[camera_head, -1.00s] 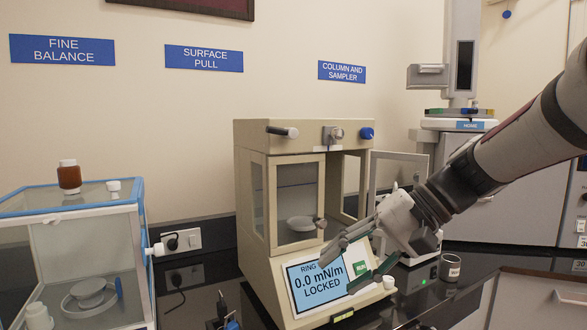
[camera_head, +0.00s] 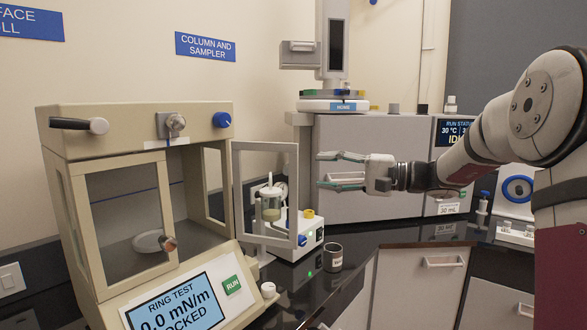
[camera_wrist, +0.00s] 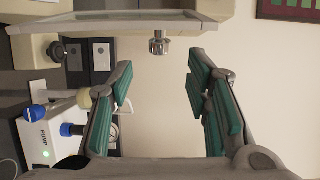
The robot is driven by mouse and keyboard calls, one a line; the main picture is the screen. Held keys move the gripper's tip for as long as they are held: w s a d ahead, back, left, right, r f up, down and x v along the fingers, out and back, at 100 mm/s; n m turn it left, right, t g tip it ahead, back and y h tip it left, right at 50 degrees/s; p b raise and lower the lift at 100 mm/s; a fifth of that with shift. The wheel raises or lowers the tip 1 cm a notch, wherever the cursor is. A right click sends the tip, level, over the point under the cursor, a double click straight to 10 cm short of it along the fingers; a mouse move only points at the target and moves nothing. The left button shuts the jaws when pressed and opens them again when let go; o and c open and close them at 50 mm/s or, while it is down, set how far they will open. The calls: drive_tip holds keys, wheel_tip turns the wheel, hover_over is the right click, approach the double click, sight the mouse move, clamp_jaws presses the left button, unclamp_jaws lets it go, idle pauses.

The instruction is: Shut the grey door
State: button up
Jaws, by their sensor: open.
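The grey door (camera_head: 293,195) is a framed clear pane at the right side of the beige surface-pull cabinet (camera_head: 135,108). It stands swung open, out to the right of the cabinet opening. My gripper (camera_head: 327,171) is open and empty, its fingers pointing left, just right of the door's outer edge in the picture. I cannot tell whether it touches the door. In the wrist view, a pale grey frame (camera_wrist: 120,22), apparently this door, crosses the top beyond the open fingers, with a metal knob (camera_wrist: 158,42) beside it.
A small white pump unit (camera_head: 300,238) stands partly behind the door, with a glass vessel above it. A dark cup (camera_head: 332,257) stands on the black bench below my gripper. A large grey cabinet (camera_head: 360,135) is behind. The beige cabinet's front door (camera_head: 125,215) looks shut.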

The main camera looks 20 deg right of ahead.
sight(290, 169)
drive_tip(key=x, duration=0.9)
drive_tip(key=shift+s+a+p, duration=0.1)
drive_tip(key=shift+a+p, duration=0.05)
drive_tip(key=shift+p, duration=0.15)
drive_tip(key=shift+c, duration=0.3)
clamp_jaws()
